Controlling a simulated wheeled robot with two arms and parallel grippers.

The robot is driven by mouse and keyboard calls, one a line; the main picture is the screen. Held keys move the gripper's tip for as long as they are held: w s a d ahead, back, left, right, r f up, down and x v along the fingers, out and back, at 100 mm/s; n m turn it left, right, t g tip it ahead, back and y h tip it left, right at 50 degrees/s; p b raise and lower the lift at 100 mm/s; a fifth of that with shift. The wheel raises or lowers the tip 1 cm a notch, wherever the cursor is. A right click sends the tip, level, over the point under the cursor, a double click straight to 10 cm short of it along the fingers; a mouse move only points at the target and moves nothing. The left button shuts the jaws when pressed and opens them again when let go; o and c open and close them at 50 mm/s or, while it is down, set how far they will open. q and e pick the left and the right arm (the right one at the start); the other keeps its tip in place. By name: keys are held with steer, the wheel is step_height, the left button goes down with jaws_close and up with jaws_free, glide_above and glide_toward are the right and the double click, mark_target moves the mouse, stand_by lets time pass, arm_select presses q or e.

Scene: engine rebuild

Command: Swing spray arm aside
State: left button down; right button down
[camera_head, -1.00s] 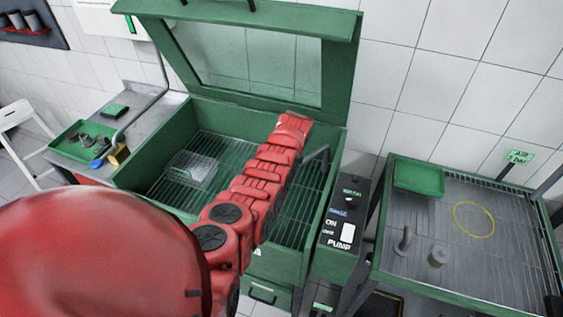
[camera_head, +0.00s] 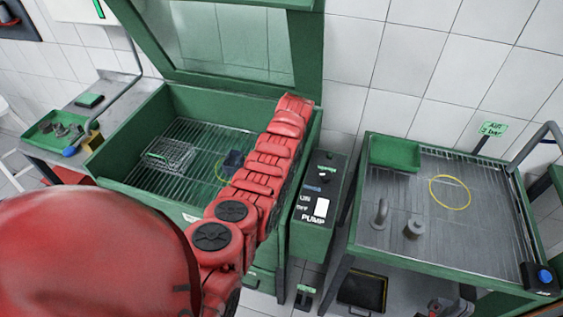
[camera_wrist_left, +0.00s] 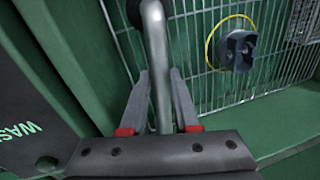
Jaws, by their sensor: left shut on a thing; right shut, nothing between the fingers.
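The spray arm (camera_wrist_left: 158,55), a bent grey pipe, runs up the middle of the left wrist view, over the wire grate. My left gripper (camera_wrist_left: 160,77) is shut on it, one finger on each side. In the head view my red left arm reaches over the open green wash cabinet (camera_head: 136,202) and hides the left gripper and the spray arm. A dark fitting (camera_head: 233,160) with a yellow ring sits on the grate; it also shows in the left wrist view (camera_wrist_left: 237,50). My right gripper (camera_head: 447,305) is low at the right edge area, small, shut and empty.
A wire basket (camera_head: 168,155) is on the grate at left. The cabinet lid (camera_head: 308,50) stands open. A pump control box (camera_head: 318,205) is at the cabinet's right. A drain table (camera_head: 400,195) with a green tray (camera_head: 395,154) and metal parts stands further right.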

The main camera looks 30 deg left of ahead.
arm_select(q)
steer(key=c, duration=0.7)
jaws_free()
steer(key=shift+o, duration=0.2)
steer(key=d+r+p, duration=0.3)
steer(key=r+p, duration=0.3)
steer(key=r, duration=1.1)
steer(key=shift+w+d, duration=0.2)
steer(key=shift+w, duration=0.05)
